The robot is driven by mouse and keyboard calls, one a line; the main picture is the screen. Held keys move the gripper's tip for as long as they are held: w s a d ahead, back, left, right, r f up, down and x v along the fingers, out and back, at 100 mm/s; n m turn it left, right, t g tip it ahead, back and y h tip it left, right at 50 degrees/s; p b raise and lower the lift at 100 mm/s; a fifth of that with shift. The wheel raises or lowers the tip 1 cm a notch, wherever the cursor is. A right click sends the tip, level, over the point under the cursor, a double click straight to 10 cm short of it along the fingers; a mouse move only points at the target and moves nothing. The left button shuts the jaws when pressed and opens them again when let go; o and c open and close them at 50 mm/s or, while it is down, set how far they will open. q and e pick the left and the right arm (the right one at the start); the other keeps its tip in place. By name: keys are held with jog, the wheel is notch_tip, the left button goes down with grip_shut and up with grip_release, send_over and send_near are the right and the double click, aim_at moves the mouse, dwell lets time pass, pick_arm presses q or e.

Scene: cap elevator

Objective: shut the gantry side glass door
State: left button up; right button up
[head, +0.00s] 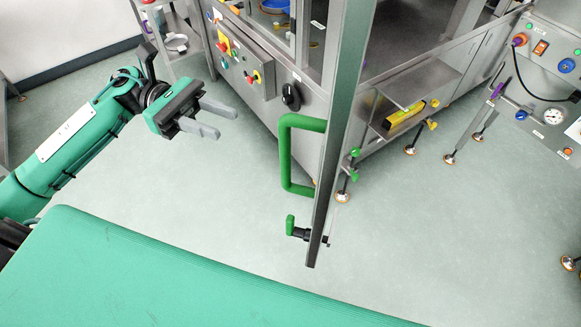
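The gantry side glass door (340,130) stands swung out from the machine and shows nearly edge-on as a tall grey frame in the middle of the head view. A green bar handle (284,155) is on its left face, with a small green latch lever (291,226) below it near the lower corner. My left gripper (228,122) is to the left of the handle, apart from it. Its two grey fingers are spread with nothing between them. My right gripper is out of the picture.
The steel machine cabinet (262,84) with buttons and a black knob stands behind the door. A second panel with a gauge (553,116) is at the right. The pale floor around the door is clear.

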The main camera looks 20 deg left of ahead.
aim_at(286, 152)
pick_arm(q)
jog(key=shift+m, duration=0.3)
jog(key=s+d+p, duration=0.1)
jog(key=d+p, duration=0.1)
jog(key=d, duration=0.2)
jog(key=s+d+p, duration=0.1)
jog(key=d+p, duration=0.1)
jog(key=d, duration=0.2)
jog(key=d+p, duration=0.2)
jog(key=d, duration=0.2)
jog(key=shift+s+d+r, duration=0.2)
jog(key=shift+s+d, duration=0.1)
jog(key=shift+s, duration=0.1)
jog(key=shift+s+d+f+p, duration=0.1)
jog(key=shift+d+f+p, duration=0.05)
jog(key=shift+d+p, duration=0.35)
grip_shut()
